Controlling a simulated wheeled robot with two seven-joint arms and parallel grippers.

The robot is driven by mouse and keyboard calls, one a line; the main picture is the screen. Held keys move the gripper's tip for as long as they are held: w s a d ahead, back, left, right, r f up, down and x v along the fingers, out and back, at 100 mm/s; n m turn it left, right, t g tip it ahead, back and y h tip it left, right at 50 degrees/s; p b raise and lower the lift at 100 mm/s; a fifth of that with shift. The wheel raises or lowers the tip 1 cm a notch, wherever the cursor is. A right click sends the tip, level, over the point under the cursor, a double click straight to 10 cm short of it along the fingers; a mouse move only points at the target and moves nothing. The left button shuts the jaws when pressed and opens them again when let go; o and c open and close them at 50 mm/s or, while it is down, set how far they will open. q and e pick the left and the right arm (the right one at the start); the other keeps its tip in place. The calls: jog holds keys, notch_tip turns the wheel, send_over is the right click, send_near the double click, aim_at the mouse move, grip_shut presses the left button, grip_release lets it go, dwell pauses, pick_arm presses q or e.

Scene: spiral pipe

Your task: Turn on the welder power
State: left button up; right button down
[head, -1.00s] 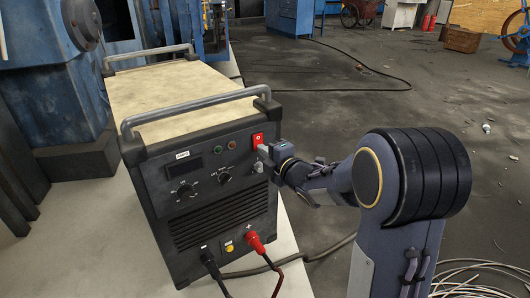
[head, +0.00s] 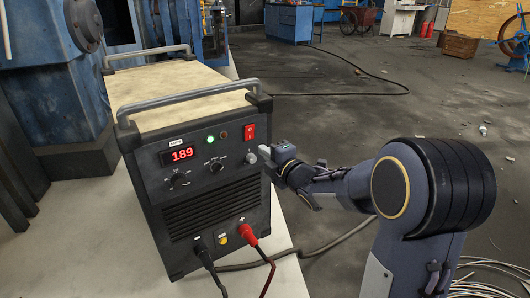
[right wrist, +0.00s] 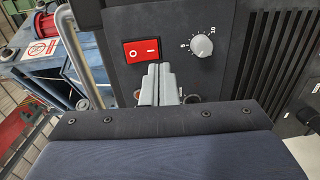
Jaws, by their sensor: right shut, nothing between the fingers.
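The welder (head: 200,190) is a black box with a pale top, standing on a light platform. Its display (head: 180,154) glows red with 189, and a green lamp (head: 210,139) beside it is lit. The red power switch (head: 249,132) is at the panel's upper right; it also shows in the right wrist view (right wrist: 141,50), with O and I marks. My right gripper (head: 263,151) is shut and empty, just below and right of the switch, its closed fingertips (right wrist: 157,70) close under the switch. I cannot tell whether they touch the panel. My left gripper is out of view.
Red and black cables (head: 262,250) hang from the welder's lower front. A metal handle (head: 190,105) crosses its front top edge. Blue machinery (head: 50,100) stands at the left. The dark floor at the right is mostly open, with a cable running across it.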

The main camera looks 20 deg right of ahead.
jog(key=s+d+f+p, duration=0.1)
jog(key=s, duration=0.7)
jog(key=shift+f, duration=0.15)
jog(key=shift+s, duration=0.1)
